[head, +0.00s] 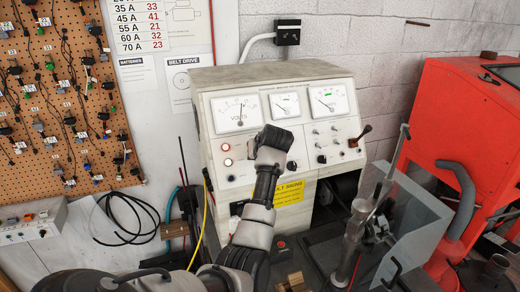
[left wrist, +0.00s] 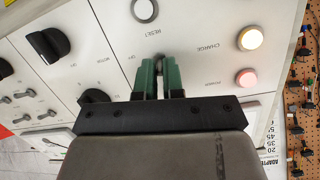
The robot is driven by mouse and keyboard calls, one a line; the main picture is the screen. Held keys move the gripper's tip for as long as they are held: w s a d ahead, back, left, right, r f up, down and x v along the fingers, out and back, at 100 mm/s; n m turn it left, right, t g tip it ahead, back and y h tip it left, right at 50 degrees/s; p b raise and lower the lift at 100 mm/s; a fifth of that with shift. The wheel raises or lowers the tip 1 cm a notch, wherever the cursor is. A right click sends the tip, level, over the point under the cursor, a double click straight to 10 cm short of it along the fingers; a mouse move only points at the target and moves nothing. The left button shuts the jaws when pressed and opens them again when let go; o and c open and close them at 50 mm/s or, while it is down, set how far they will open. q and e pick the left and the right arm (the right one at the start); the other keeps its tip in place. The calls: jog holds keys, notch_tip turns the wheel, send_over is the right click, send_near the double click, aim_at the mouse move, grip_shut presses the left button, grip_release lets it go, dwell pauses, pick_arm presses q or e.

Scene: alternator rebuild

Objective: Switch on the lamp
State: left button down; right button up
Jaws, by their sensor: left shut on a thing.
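The bench's control panel (head: 322,132) fills most of the left wrist view. My left gripper (left wrist: 160,68) is at the panel, its two green fingers closed on a small dark switch lever (left wrist: 160,60) between their tips. In the head view my left gripper (head: 272,140) covers the middle of the panel and hides its fingertips. I cannot tell which fitting is the lamp. The lever's label is hidden. My right gripper is not in view.
Toggle switches (head: 316,130) and a lever (head: 360,136) are further right. A clear guard (head: 412,225) and a red machine (head: 455,120) stand at the right.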

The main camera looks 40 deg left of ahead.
pick_arm(q)
jog(key=shift+w+a+r+g+h, duration=0.15)
jog(key=shift+r+g+h, duration=0.15)
jog(key=shift+h, duration=0.4)
jog(key=c, duration=1.2)
grip_release()
jog(key=shift+c, duration=0.2)
jog(key=b+v, duration=0.4)
jog(key=v, duration=0.6)
jog(key=shift+r, duration=0.4)
jog(key=shift+f, duration=0.1)
